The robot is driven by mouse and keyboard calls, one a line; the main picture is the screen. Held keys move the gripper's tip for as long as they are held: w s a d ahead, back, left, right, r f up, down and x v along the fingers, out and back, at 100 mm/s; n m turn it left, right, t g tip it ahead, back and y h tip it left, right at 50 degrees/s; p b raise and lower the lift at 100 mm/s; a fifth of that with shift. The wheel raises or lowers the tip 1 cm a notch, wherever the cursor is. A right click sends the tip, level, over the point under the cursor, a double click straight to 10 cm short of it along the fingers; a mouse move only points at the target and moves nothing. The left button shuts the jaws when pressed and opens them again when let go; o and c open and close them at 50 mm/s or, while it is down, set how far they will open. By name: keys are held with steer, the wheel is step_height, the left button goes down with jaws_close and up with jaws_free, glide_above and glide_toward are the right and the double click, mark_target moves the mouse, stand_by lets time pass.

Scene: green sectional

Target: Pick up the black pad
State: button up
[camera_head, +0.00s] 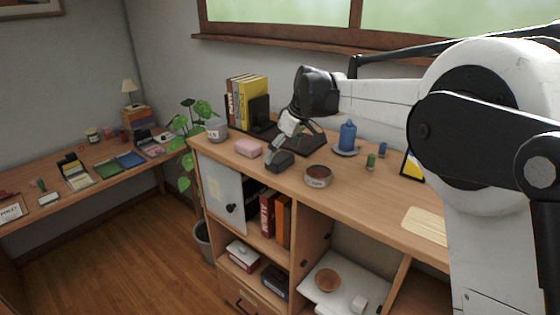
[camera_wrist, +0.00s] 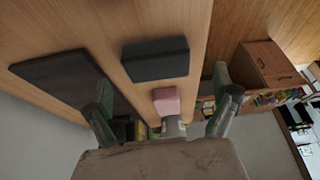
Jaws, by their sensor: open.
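The black pad (camera_head: 280,162) is a small dark block lying on the wooden cabinet top, near its front edge. In the wrist view the black pad (camera_wrist: 155,59) lies ahead of the fingers, near the upper middle. My gripper (camera_head: 280,145) is just above the pad in the head view, with one finger partly overlapping its surroundings. In the wrist view my gripper (camera_wrist: 162,103) has its two fingers spread wide apart with nothing between them gripped. Whether a fingertip touches the pad cannot be told.
A larger flat dark mat (camera_head: 309,142) lies behind the pad. A pink block (camera_head: 248,148) is to the left, a brown round bowl (camera_head: 318,176) to the right. Books (camera_head: 250,100) and a blue bottle (camera_head: 347,136) stand behind. The front right top (camera_head: 385,208) is mostly free.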

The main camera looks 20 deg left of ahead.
mark_target(280, 157)
steer(key=shift+p+x, duration=0.4)
steer(key=shift+x, duration=1.55)
steer(key=shift+w+d, duration=0.15)
steer(key=shift+c, duration=0.5)
steer(key=c, duration=1.1)
steer(key=shift+r, duration=0.45)
steer(key=r, duration=0.1)
steer(key=r+b, duration=0.1)
steer(key=s+r, duration=0.1)
steer(key=shift+a+r, duration=0.25)
steer(key=shift+r, duration=0.05)
steer(key=s+a+r, duration=0.1)
steer(key=s+r, duration=0.1)
steer(key=s, duration=0.1)
steer(key=s+a+r+b, duration=0.1)
steer(key=s+a+r, duration=0.1)
steer(key=s, duration=0.1)
steer(key=s+a+r+b, duration=0.1)
steer(key=s+a+r, duration=0.1)
steer(key=s, duration=0.1)
steer(key=shift+s+r, duration=0.25)
